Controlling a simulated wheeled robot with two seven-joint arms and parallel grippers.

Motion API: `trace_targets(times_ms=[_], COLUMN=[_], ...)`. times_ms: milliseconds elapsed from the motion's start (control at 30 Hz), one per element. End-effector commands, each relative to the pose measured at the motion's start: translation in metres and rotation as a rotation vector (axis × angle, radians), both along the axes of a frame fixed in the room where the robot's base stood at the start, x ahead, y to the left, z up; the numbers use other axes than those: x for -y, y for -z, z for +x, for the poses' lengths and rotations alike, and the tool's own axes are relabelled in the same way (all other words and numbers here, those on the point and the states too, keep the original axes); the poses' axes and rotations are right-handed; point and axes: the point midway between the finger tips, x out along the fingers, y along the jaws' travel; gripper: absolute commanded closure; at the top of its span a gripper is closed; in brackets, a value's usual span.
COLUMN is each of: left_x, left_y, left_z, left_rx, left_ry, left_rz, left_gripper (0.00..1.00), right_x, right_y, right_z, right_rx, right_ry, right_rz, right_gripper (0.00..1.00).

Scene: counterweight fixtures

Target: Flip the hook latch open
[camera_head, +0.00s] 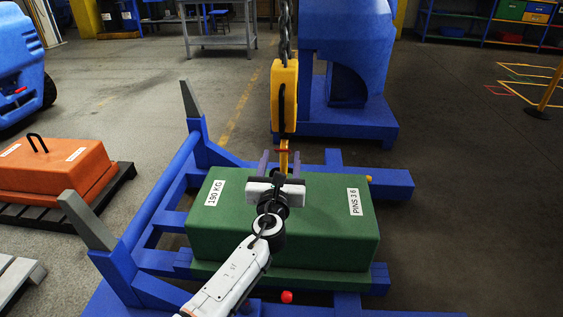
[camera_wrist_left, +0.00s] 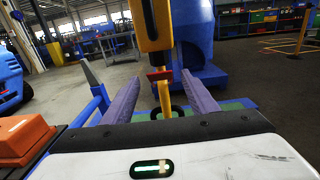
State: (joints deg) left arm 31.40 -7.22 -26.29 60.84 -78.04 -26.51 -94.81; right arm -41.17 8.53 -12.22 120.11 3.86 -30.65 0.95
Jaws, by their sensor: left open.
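A yellow hook block (camera_head: 284,97) hangs on a chain above the green counterweight (camera_head: 300,225). Its narrow yellow hook shank runs down toward a dark lifting eye, which shows as a black loop in the left wrist view (camera_wrist_left: 178,110). A small red latch bar (camera_wrist_left: 159,75) crosses the hook below the block. I cannot tell whether the hook passes through the eye. My left gripper (camera_head: 281,154) is open, its purple fingers on either side of the hook near latch height, with gaps visible in the left wrist view (camera_wrist_left: 160,76). My right gripper is out of view.
The green weight sits in a blue frame (camera_head: 170,190) with upright grey-tipped posts at left. An orange weight (camera_head: 60,170) rests on a dark pallet at left. A large blue machine (camera_head: 345,60) stands behind the hook. A red knob (camera_head: 287,297) is near the front.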

Motion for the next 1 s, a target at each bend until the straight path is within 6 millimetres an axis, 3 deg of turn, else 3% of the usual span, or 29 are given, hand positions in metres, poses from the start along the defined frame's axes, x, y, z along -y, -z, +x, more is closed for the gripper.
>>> trace_targets(times_ms=[200,500,800,1000], left_x=[0.0,0.0,0.0,0.0], left_y=[0.0,0.0,0.0,-0.004], left_z=[0.017,0.018,0.018,0.018], left_rx=[0.0,-0.001,-0.001,-0.01], left_ry=[0.0,0.0,0.0,0.0], left_rz=[-0.001,-0.001,-0.001,-0.001], left_gripper=[0.47,0.49,0.99,1.0], right_x=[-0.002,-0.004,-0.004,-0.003], right_y=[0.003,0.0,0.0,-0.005], right_z=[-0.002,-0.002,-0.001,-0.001], right_rx=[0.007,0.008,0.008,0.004], right_ry=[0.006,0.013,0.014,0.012], right_rz=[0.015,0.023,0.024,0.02], right_gripper=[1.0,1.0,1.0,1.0])
